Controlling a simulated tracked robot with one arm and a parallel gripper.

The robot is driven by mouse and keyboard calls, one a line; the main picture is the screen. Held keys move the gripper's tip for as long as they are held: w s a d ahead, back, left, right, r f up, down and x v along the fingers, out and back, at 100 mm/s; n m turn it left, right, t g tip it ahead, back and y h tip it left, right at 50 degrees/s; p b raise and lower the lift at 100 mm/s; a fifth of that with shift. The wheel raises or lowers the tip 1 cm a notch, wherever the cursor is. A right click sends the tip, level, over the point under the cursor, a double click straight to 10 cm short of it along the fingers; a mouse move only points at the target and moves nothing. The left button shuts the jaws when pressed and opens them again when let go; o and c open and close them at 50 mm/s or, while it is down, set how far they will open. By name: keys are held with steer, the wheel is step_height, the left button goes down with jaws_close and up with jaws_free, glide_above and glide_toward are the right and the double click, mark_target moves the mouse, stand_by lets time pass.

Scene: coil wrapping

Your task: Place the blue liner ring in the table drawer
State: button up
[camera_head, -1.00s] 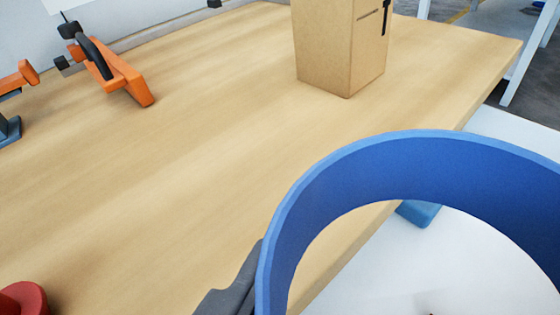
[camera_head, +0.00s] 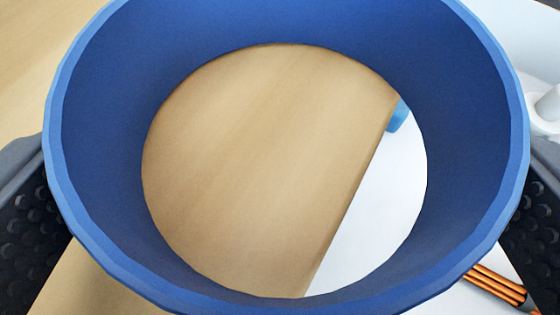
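The blue liner ring (camera_head: 470,130) fills most of the view, close to the camera, with its opening facing me. My gripper (camera_head: 285,235) has a dark, studded finger pad on each side of it, against the ring's outer wall at left and right. The gripper looks shut on the ring. Through the opening I see the wooden table top (camera_head: 260,150) and its edge. Beyond the edge lies a white surface (camera_head: 375,220) that may be the open drawer; its walls are mostly hidden by the ring.
A small light-blue piece (camera_head: 398,117) sits at the table edge. An orange, striped object (camera_head: 498,287) lies on the white surface at lower right. A white rounded fixture (camera_head: 548,108) shows at the right edge. The table is bare at upper left.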

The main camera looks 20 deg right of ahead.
steer(key=shift+f, duration=0.1)
steer(key=o, duration=0.6)
steer(key=shift+o, duration=0.2)
steer(key=shift+s+r, duration=0.1)
steer(key=shift+r, duration=0.15)
steer(key=p+v, duration=0.1)
steer(key=v, duration=1.1)
steer(key=shift+p, duration=0.35)
steer(key=shift+f, duration=0.1)
